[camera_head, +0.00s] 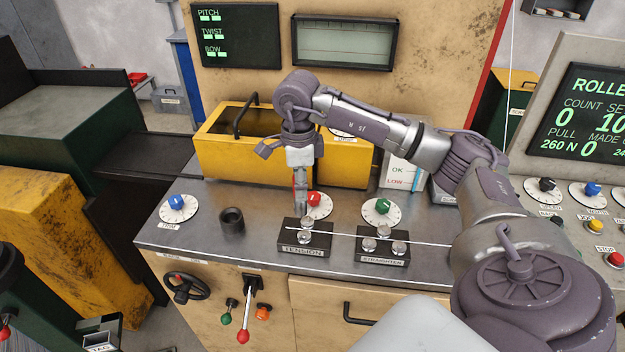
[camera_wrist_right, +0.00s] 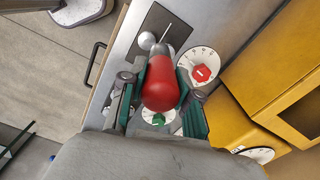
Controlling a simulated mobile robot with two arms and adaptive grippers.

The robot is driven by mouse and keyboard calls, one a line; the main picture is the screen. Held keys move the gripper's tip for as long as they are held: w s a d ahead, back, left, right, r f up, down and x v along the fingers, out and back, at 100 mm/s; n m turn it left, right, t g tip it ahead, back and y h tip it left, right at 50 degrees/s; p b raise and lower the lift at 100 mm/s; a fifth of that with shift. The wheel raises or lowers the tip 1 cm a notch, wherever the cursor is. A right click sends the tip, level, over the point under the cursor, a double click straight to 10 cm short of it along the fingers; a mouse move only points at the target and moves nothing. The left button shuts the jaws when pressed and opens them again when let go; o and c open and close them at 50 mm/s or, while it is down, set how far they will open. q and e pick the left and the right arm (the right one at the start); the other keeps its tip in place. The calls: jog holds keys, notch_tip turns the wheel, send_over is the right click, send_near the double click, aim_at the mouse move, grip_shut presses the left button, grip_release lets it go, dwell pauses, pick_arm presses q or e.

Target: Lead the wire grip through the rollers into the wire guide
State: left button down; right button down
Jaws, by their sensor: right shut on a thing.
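My right gripper (camera_head: 301,198) points down over the back of the TENSION roller block (camera_head: 304,238). It is shut on the red wire grip (camera_wrist_right: 160,85), which sits between its green finger pads in the right wrist view. In the head view the fingers hide most of the grip. The thin wire (camera_head: 430,243) runs from the right past the STRAIGHTEN roller block (camera_head: 383,245) to the TENSION rollers. A short black ring-like piece (camera_head: 232,219), possibly the wire guide, stands left of the TENSION block. My left gripper is not in view.
A yellow housing (camera_head: 225,160) stands close behind the rollers. Dials with a blue (camera_head: 178,202), a red (camera_head: 313,199) and a green knob (camera_head: 382,206) lie on the metal bench. The bench (camera_head: 190,235) is clear around the black piece. Levers hang below its front edge.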

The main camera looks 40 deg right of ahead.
jog(key=w+a+r+p, duration=0.2)
jog(key=w+a+r, duration=0.1)
jog(key=w+a, duration=0.2)
jog(key=shift+w+a+p, duration=0.3)
jog(key=shift+w+a, duration=0.1)
jog(key=shift+w, duration=0.5)
